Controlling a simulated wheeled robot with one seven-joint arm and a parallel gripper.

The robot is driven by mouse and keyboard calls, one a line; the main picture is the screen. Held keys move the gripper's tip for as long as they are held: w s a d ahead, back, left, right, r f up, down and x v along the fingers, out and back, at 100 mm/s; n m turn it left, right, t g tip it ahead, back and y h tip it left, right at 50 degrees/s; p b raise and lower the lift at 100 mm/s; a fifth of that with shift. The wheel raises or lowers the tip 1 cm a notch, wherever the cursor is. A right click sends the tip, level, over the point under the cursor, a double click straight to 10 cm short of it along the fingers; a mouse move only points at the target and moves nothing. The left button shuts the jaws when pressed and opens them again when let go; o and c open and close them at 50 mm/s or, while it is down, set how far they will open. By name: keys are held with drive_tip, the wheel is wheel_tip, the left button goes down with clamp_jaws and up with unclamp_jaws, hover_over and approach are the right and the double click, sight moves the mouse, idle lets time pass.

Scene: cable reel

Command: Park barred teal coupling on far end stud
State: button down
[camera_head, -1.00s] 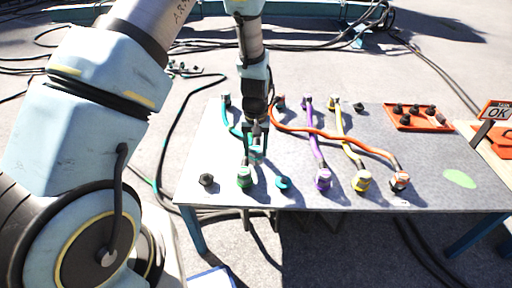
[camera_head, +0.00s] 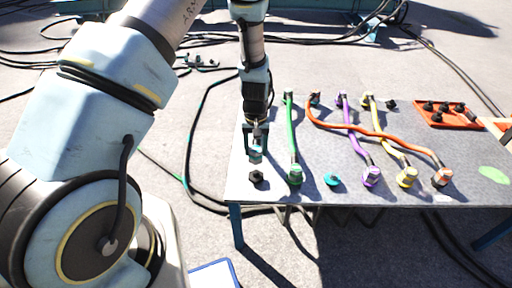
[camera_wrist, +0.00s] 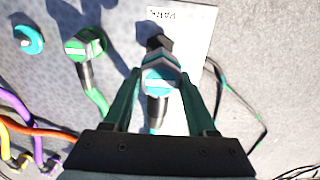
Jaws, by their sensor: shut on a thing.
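My gripper (camera_head: 257,147) is shut on the teal coupling (camera_head: 256,156), above the table's near left corner. In the wrist view the coupling (camera_wrist: 160,82) sits between the fingers, with a white bar on its top and a dark sleeve and a bit of teal cable towards the gripper body. The bare black stud (camera_head: 257,177) at the left end of the near row is just below the coupling in the head view. In the wrist view this stud (camera_wrist: 158,43) shows just past the coupling, partly covered by it. The coupling appears apart from the stud; the exact height is unclear.
The green coupling (camera_head: 295,176) with its cable stands right of the stud. A teal cap (camera_head: 332,180), then purple (camera_head: 371,177), yellow (camera_head: 407,177) and orange (camera_head: 442,177) couplings continue the row. An orange tray (camera_head: 446,120) with black pieces is at the back right.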

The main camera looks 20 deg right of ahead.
sight(256, 171)
drive_tip(key=shift+d+f+b, duration=0.1)
drive_tip(key=shift+f+b, duration=2.3)
drive_tip(key=shift+f, duration=1.25)
drive_tip(key=shift+f, duration=0.5)
drive_tip(key=shift+c, duration=0.6)
unclamp_jaws()
drive_tip(key=shift+r, duration=0.1)
